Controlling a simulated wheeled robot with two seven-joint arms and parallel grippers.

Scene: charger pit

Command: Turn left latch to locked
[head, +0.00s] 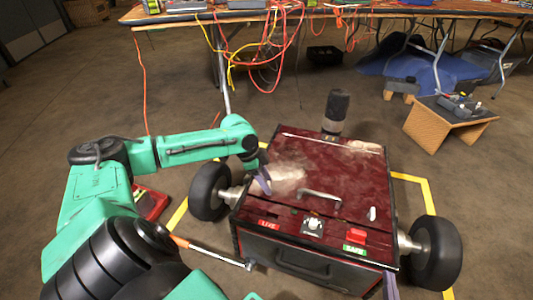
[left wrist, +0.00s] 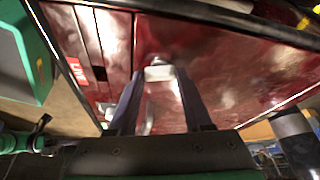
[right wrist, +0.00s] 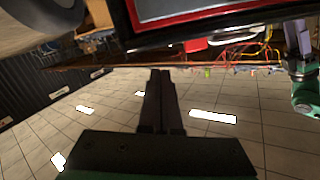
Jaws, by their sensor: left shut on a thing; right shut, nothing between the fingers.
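The dark red wheeled box (head: 310,165) stands on the floor, its lid dusty in patches. My left gripper (head: 264,186) is at the left side of the lid. In the left wrist view its two fingers (left wrist: 160,115) close on a small whitish latch piece (left wrist: 160,73), which I take to be the left latch. In the head view the gripper hides this latch, and its turn cannot be read. A similar white latch (head: 372,213) shows on the right of the lid. My right gripper (head: 389,286) is shut and empty by the box's front right; its fingers meet in the right wrist view (right wrist: 160,75).
The lid carries a grey handle (head: 320,194), a white knob (head: 312,226), a red switch (head: 356,236) and LIVE (head: 269,224) and SAFE (head: 354,249) labels. A dark cylinder (head: 336,112) rises behind. Black wheels (head: 210,190) flank the box. A cable-strewn table (head: 180,17) stands beyond.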

